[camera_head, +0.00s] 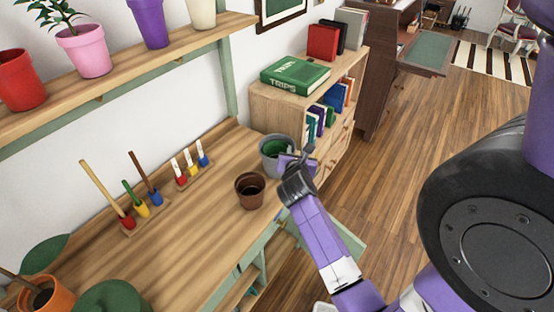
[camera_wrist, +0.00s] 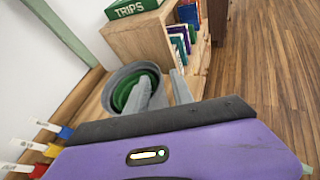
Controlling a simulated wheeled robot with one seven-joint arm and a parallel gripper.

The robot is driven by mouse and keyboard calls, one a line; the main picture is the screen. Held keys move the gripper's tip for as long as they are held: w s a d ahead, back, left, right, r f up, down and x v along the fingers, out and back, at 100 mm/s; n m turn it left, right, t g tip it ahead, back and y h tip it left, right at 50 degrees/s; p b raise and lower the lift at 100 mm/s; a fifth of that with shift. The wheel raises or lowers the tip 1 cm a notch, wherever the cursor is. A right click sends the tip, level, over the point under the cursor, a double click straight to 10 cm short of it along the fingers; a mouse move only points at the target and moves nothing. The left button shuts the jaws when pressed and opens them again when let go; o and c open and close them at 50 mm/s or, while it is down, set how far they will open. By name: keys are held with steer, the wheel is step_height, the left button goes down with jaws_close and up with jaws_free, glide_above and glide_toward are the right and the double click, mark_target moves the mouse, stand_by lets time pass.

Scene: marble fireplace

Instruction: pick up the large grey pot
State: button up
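The large grey pot (camera_head: 267,166) stands at the far right end of the wooden bench, beside the low bookshelf. Something green and round, like a smaller pot, sits inside it. My gripper (camera_head: 296,157) is at the pot's right side and hides part of it. In the wrist view, the grey pot (camera_wrist: 112,82) shows just beyond the fingers. My gripper (camera_wrist: 163,82) is open there, with one finger overlapping the pot's opening and the other to the right of its rim. I cannot tell whether either finger touches the pot.
A small brown pot (camera_head: 250,190) stands in front of the grey pot. Small colour-handled tools stand in wooden racks (camera_head: 197,177) to the left. The bookshelf (camera_head: 280,103) with a green book (camera_head: 295,75) rises behind. A shelf (camera_head: 120,77) with colourful pots hangs above the bench.

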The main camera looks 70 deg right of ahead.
steer(key=x, duration=0.5)
steer(key=shift+w+d+f, duration=0.15)
steer(key=shift+w+f, duration=0.2)
steer(key=shift+c, duration=0.2)
jaws_close()
stand_by(1.0)
